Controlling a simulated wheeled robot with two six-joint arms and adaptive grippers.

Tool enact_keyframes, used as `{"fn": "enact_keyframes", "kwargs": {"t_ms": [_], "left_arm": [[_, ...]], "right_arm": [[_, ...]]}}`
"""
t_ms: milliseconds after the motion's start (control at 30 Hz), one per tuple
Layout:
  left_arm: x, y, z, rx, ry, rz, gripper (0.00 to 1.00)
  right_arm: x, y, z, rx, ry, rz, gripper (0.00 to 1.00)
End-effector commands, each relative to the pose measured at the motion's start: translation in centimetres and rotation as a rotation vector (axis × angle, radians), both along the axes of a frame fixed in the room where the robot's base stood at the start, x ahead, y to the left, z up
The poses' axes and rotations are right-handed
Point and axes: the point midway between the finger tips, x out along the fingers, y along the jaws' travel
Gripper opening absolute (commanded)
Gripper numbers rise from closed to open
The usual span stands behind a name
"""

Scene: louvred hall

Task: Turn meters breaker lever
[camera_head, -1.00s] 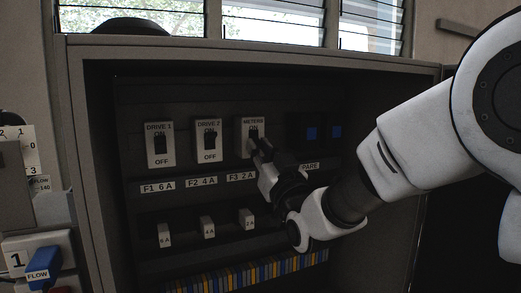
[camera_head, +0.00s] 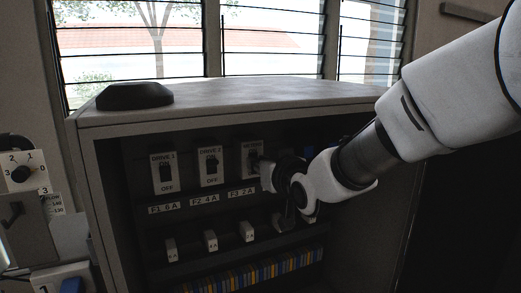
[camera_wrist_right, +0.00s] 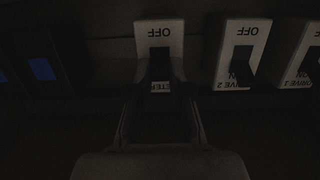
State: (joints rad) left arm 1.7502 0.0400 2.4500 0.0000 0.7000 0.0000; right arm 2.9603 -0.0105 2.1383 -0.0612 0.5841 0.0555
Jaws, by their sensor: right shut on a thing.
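The meters breaker (camera_head: 252,147) is a pale plate with a dark lever, rightmost of three like breakers in the open cabinet. My right gripper (camera_head: 257,164) reaches it from the right and covers its lower part in the head view. In the right wrist view, turned upside down, the meters breaker (camera_wrist_right: 158,28) has its OFF mark clear. The dark meters lever (camera_wrist_right: 159,68) lies between the fingers of my right gripper (camera_wrist_right: 160,88), which is shut on it. The lever's exact position is hard to tell in the dark. My left gripper is out of view.
The drive 1 breaker (camera_head: 164,174) and drive 2 breaker (camera_head: 210,166) stand to the left. Small fuse switches (camera_head: 210,240) and a coloured terminal row (camera_head: 270,267) are below. The cabinet (camera_head: 110,185) has side walls and a top around the breakers.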

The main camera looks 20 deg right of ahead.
Motion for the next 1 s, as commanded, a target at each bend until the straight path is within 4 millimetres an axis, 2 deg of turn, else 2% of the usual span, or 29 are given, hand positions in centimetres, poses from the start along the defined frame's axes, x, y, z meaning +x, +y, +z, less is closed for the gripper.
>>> {"fn": "enact_keyframes", "kwargs": {"t_ms": [33, 133, 600, 633, 700, 1000], "left_arm": [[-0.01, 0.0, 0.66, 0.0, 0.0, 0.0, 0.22], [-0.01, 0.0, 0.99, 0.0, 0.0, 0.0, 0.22], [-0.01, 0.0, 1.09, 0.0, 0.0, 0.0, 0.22], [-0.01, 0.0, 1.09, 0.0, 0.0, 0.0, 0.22], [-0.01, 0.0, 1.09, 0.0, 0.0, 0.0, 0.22], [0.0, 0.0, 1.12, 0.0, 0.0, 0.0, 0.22]], "right_arm": [[0.0, 0.01, 0.28, -0.002, 0.019, 0.0, 0.0], [-0.02, 0.01, 0.2, -0.002, 0.046, 0.0, 0.0], [-0.04, 0.01, -0.04, -0.002, 0.067, 0.0, 0.0], [-0.04, 0.01, -0.05, -0.002, 0.067, 0.0, 0.26], [-0.03, 0.01, -0.01, -0.002, 0.067, 0.0, 0.44], [-0.01, 0.01, 0.14, -0.002, 0.063, 0.0, 0.44]]}}
